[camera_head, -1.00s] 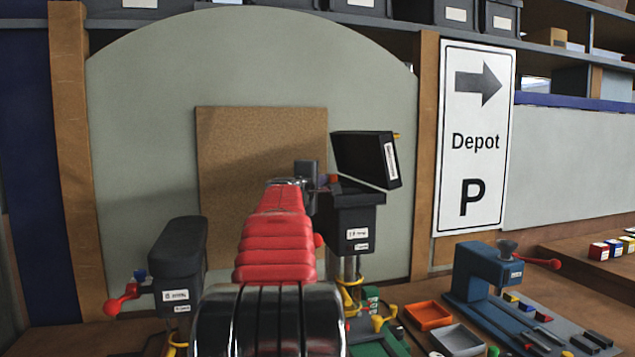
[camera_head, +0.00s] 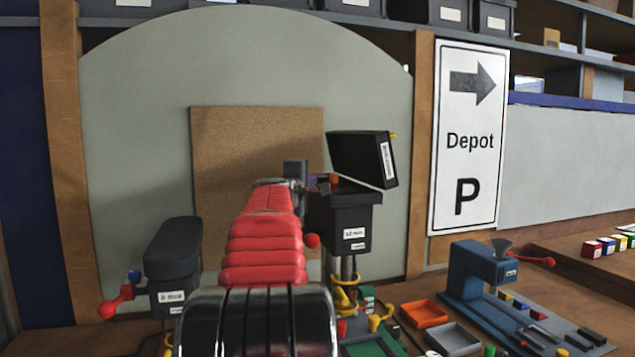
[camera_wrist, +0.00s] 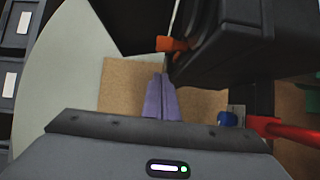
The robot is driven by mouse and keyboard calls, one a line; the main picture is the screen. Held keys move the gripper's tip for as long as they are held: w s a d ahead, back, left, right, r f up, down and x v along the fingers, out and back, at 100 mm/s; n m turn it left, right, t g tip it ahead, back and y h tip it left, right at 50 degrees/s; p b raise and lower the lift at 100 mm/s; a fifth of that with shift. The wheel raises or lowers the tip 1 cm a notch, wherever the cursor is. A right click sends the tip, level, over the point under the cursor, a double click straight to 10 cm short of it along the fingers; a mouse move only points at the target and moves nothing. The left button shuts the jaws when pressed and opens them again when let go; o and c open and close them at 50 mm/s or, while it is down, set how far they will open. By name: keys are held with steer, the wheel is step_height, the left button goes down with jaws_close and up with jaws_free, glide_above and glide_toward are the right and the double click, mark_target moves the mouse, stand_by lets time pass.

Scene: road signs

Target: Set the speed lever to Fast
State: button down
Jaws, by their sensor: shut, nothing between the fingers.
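My gripper (camera_wrist: 161,76) shows in the wrist view as two purple fingers pressed together, with nothing between them. A dark machine (camera_head: 343,220) with a raised lid stands just right of my arm's end. A small orange lever knob (camera_wrist: 172,44) sits on the machine's side, just beyond and right of my fingertips, seemingly apart from them. The orange knob also shows in the head view (camera_head: 334,178). A red ball knob (camera_head: 312,240) is lower on the machine. I cannot read a Fast mark or tell which lever sets speed.
A second dark machine (camera_head: 173,265) with a red crank (camera_head: 115,302) stands left. A blue press (camera_head: 480,268) with a red handle, an orange tray (camera_head: 424,314) and a grey tray (camera_head: 455,338) are right. A corkboard (camera_head: 230,150) is behind.

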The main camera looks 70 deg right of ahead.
steer(key=s+a, duration=0.1)
steer(key=a, duration=0.9)
steer(key=shift+a, duration=0.15)
steer(key=w+d+f+m+g, duration=0.1)
steer(key=w+d+f, duration=0.1)
steer(key=w, duration=1)
steer(key=s+a+r+m+g+y, duration=0.1)
steer(key=s+r+m+g, duration=0.1)
steer(key=s+g, duration=0.3)
steer(key=shift+s+a+r+m+g, duration=0.15)
steer(key=shift+s+m+g, duration=0.2)
steer(key=shift+m, duration=0.45)
